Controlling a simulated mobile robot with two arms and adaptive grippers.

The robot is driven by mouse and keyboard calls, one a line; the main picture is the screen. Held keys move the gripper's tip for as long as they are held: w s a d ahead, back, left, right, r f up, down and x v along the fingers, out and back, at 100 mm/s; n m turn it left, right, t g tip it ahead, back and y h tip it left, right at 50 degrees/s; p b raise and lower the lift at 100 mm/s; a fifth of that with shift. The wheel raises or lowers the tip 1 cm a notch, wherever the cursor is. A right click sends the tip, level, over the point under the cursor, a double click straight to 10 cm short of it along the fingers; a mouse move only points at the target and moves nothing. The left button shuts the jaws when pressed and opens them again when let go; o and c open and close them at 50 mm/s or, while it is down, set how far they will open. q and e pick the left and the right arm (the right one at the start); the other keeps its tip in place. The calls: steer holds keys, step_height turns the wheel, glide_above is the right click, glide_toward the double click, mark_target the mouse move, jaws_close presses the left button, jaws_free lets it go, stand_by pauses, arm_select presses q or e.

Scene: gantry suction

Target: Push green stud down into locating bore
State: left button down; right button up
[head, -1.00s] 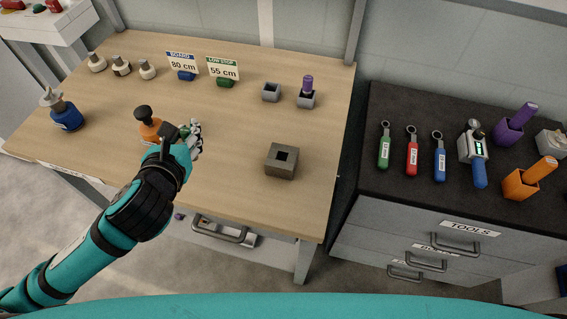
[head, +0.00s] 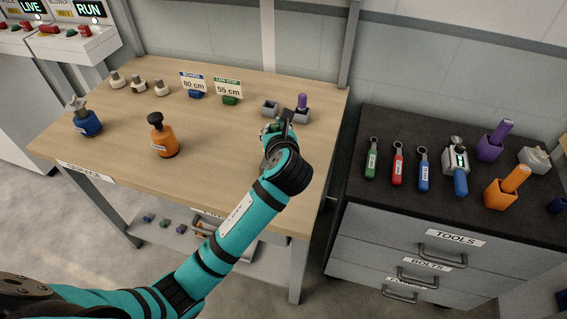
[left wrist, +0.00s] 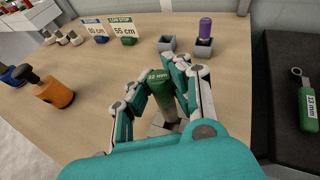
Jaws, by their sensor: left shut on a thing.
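The green stud (left wrist: 160,90), marked with a size label, stands upright between the fingers of my left gripper (left wrist: 163,98) in the left wrist view. My left gripper is shut on it; it also shows in the head view (head: 274,127). A grey block (left wrist: 157,129) shows in part below the stud. The stud's lower end and the bore are largely hidden by the fingers, so I cannot tell how deep the stud sits. In the head view my arm hides the block. My right gripper is not in view.
An empty grey socket (head: 269,107) and a socket holding a purple stud (head: 302,101) stand just behind. An orange bottle-shaped tool (head: 163,138) and a blue one (head: 87,120) stand left. A dark tool cabinet (head: 440,210) is right. The table's middle is clear.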

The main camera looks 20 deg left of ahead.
arm_select(q)
steer(key=f, duration=0.3)
steer(key=shift+w+a, duration=0.15)
steer(key=shift+a, duration=0.05)
steer(key=shift+f, duration=0.35)
step_height(320, 180, down, 3)
steer(key=shift+d+r, duration=0.1)
steer(key=shift+f, duration=0.5)
steer(key=c, duration=1.3)
jaws_free()
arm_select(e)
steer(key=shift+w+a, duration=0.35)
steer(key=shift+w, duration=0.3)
